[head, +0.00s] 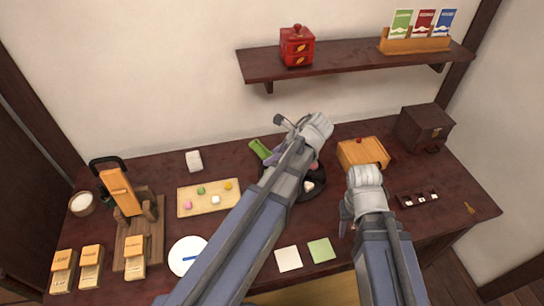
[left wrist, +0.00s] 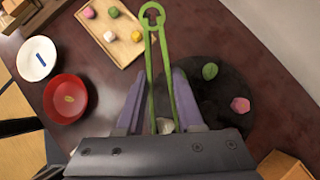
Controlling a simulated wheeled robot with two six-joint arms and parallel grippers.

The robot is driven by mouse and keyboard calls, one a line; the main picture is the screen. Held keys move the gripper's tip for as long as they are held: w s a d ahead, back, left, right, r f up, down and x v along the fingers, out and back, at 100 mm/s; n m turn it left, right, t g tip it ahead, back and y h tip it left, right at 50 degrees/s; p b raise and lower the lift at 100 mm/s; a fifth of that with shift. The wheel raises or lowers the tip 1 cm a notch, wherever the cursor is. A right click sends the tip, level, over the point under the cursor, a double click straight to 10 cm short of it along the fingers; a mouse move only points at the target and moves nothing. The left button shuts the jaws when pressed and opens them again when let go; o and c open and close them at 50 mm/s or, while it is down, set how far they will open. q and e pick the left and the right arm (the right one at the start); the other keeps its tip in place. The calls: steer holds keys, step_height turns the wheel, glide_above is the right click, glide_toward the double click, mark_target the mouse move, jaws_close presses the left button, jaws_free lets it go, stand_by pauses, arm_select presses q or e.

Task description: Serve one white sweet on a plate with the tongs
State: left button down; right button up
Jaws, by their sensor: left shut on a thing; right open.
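My left gripper (head: 272,155) is shut on the green tongs (head: 259,149) above the dark round plate (head: 266,191). In the left wrist view the tongs (left wrist: 152,45) stand between my purple fingers, loop end away from me; their tips are hidden. A white sweet (head: 308,186) lies on the dark plate; a white patch also shows between the fingers in the left wrist view. A green sweet (left wrist: 210,71) and a pink sweet (left wrist: 240,105) lie there too. Another white sweet (head: 215,200) is on the wooden tray (head: 186,206). My right gripper (head: 347,222) is open and empty.
A wooden box (head: 363,152), a dark chest (head: 425,127) and two paper squares (head: 320,250) are on the table. A wooden stand (head: 128,236) is at left.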

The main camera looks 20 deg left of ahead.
step_height(320, 180, up, 7)
steer(key=p, duration=0.6)
stand_by(0.4)
